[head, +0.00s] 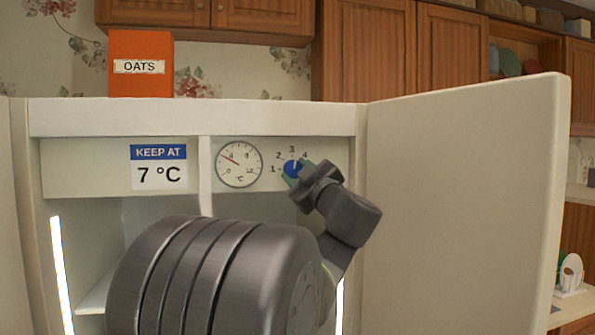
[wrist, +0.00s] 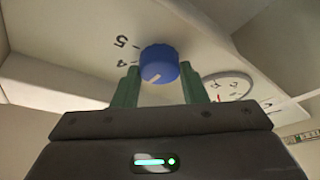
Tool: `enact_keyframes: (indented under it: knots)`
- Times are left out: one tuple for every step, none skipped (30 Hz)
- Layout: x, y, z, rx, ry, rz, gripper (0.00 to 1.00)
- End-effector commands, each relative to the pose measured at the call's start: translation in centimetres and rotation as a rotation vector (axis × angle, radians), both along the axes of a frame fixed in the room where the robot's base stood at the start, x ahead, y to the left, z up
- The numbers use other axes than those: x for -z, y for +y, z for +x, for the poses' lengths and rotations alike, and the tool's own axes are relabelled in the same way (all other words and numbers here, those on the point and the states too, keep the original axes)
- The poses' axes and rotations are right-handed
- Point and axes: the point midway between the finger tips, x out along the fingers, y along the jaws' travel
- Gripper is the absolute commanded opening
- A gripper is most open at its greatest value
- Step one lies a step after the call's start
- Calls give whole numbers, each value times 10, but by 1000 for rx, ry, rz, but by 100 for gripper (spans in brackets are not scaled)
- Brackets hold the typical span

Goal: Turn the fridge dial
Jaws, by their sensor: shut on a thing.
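The blue fridge dial (head: 292,169) sits on the panel inside the open fridge, with the numbers 1 to 4 readable around it. Its white mark points up, near 3. In the wrist view the dial (wrist: 159,64) stands between the green fingers of my gripper (wrist: 160,88), which is shut on it. My gripper (head: 300,176) reaches it from the lower right in the head view. A round gauge (head: 239,163) left of the dial has a red needle pointing left and slightly up, a little below 4. A sign (head: 159,167) reads "KEEP AT 7 °C".
The fridge door (head: 460,200) stands open on the right, close to my arm. An orange OATS box (head: 140,62) stands on top of the fridge. Wooden cabinets (head: 365,50) hang behind. My arm hides much of the fridge's inside.

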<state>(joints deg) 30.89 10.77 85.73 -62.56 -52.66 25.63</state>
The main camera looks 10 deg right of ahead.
Motion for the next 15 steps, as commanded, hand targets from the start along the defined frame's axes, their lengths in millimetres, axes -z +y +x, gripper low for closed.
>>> enact_keyframes:
  knots:
    - [0, -1, 0, 1, 1, -20, 16]
    - [0, -1, 0, 1, 0, -31, 16]
    - [0, -1, 0, 2, 0, -45, 16]
    - [0, -1, 0, 1, 0, -54, 16]
    - [0, -1, 0, 0, -1, -63, 16]
    - [0, 0, 0, -1, -1, -72, 16]
    - [0, 0, 0, 0, -1, -78, 16]
    - [0, 0, 0, 0, -1, -84, 16]
    - [0, 0, 0, 0, -3, -89, 16]
    - [0, 0, 0, 0, -3, -91, 16]
    - [0, 0, 0, 0, -3, -94, 16]
    - [0, 0, 0, 0, -3, -96, 16]
    - [0, 0, 0, 0, -3, -96, 16]
    - [0, 0, 0, -1, -3, -98, 16]
    - [0, 0, 0, -1, -3, -98, 16]
